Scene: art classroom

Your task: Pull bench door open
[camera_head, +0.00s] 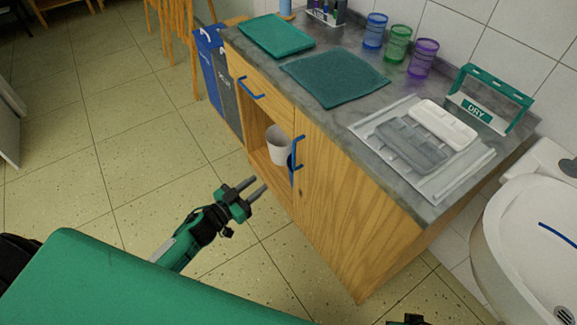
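The wooden bench (365,238) stands at the centre right with a grey speckled top. Its door (335,205) looks flush with the front. A blue upright handle (298,152) is near the door's left edge, beside an open compartment. My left gripper (261,190) is in front of the bench, to the lower left of the handle and apart from it. Its two fingers are spread, with nothing between them. Only a small dark part of what seems to be my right arm shows at the bottom edge; its fingers are hidden.
A drawer with a blue handle (250,89) is above the compartment, which holds a white bucket (277,146). Blue and grey bins (219,75) stand left of the bench. A white sink (530,240) is at the right. The tiled floor (110,160) at left is clear.

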